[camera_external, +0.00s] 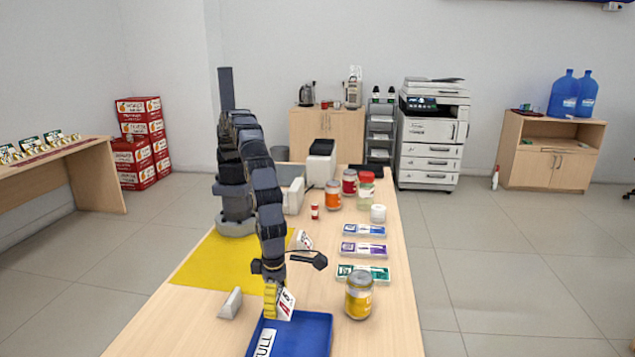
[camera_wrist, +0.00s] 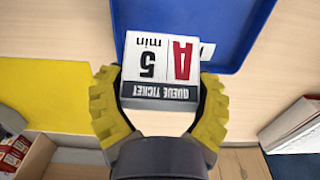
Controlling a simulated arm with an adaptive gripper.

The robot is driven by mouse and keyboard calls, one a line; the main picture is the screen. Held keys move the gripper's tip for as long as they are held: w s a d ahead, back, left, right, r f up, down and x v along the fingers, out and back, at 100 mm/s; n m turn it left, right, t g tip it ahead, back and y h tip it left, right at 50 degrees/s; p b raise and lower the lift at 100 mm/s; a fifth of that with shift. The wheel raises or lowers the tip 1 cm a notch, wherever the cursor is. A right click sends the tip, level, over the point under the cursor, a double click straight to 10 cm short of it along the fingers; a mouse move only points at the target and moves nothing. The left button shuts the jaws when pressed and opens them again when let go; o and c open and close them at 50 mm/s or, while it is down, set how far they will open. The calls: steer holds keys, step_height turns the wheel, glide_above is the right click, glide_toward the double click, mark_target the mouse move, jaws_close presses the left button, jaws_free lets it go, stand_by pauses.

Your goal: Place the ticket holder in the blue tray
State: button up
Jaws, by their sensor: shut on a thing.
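The ticket holder (camera_wrist: 160,62) is a white block with a red "A", "5 min" and a dark "QUEUE TICKET" band, upside down in the wrist view. My gripper (camera_wrist: 160,100) is shut on it, with one yellow finger on each side. In the external view my gripper (camera_external: 275,300) points down with the ticket holder (camera_external: 286,304) at the far edge of the blue tray (camera_external: 316,336). The wrist view shows the holder overlapping the tray (camera_wrist: 240,28). I cannot tell whether it touches the tray. A "FULL" label is on the tray's left part.
A grey wedge-shaped piece (camera_external: 230,303) stands left of the tray, and a yellow-filled jar (camera_external: 359,297) stands close to its right. A yellow mat (camera_external: 225,262) covers the left of the counter.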

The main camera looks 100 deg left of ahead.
glide_above(285, 351)
steer(key=a, duration=0.1)
steer(key=f, duration=0.4)
steer(key=shift+s, duration=0.25)
steer(key=shift+w+d+f, duration=0.15)
steer(key=shift+d+f, duration=0.1)
steer(key=shift+d, duration=0.05)
steer(key=shift+w+d+f, duration=0.1)
steer(key=shift+d+f, duration=0.2)
steer(key=shift+f, duration=1.65)
steer(key=shift+w, duration=0.1)
steer(key=o, duration=1.1)
steer(key=shift+f, duration=0.1)
